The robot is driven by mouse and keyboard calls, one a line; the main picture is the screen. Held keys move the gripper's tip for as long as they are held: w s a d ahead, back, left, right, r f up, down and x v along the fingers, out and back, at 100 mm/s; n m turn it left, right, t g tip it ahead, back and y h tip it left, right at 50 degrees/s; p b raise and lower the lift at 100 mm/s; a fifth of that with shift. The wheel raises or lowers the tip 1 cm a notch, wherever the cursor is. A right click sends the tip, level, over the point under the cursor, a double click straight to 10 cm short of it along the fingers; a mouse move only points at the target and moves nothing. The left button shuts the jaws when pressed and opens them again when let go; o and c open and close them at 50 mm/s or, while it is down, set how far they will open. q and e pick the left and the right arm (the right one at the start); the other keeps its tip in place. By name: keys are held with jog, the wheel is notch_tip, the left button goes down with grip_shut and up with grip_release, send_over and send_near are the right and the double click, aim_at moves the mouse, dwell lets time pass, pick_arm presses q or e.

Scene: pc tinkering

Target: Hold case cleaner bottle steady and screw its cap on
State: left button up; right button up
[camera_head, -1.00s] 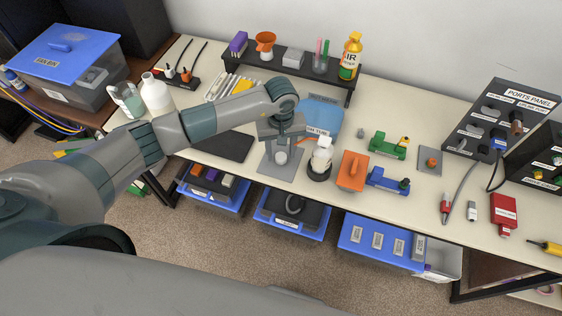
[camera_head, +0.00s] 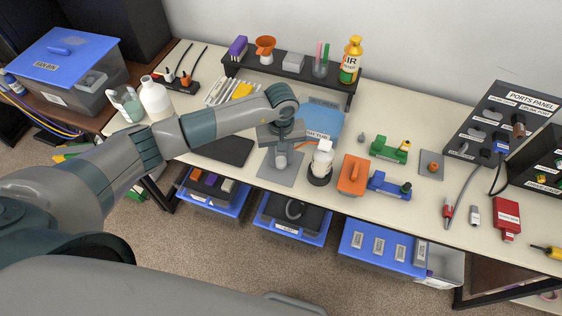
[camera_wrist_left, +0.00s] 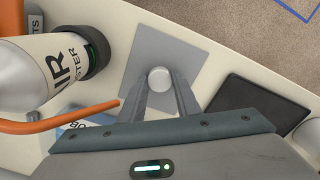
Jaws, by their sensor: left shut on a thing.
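My left gripper (camera_head: 281,152) is shut on a round white-grey cap (camera_wrist_left: 159,78), over a grey mat (camera_wrist_left: 185,50). It points down; I cannot tell whether the cap touches the mat. Just right of it in the head view, a white bottle (camera_head: 323,157) stands upright in a black ring holder (camera_head: 319,177). In the left wrist view this bottle (camera_wrist_left: 35,75) lies at the left, with partly readable lettering that includes "AIR". A larger white bottle (camera_head: 156,98) stands at the table's left end. I cannot read a case cleaner label on either. My right gripper is not in view.
An orange block (camera_head: 353,174) and blue and green toy-like pieces stand right of the ring holder. A black pad (camera_head: 226,149) lies left of the mat. An orange rod (camera_wrist_left: 60,127) runs close to the gripper in the wrist view. A black shelf (camera_head: 290,77) stands behind.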

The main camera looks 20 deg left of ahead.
aim_at(281, 161)
pick_arm(q)
jog(key=shift+r, duration=0.2)
jog(key=shift+r+p, duration=0.35)
jog(key=shift+r, duration=0.45)
jog(key=shift+r, duration=0.15)
jog(key=shift+r+p, duration=0.35)
jog(key=shift+r, duration=0.5)
jog(key=shift+r+p, duration=0.45)
jog(key=shift+r, duration=1.55)
jog(key=shift+s, duration=0.1)
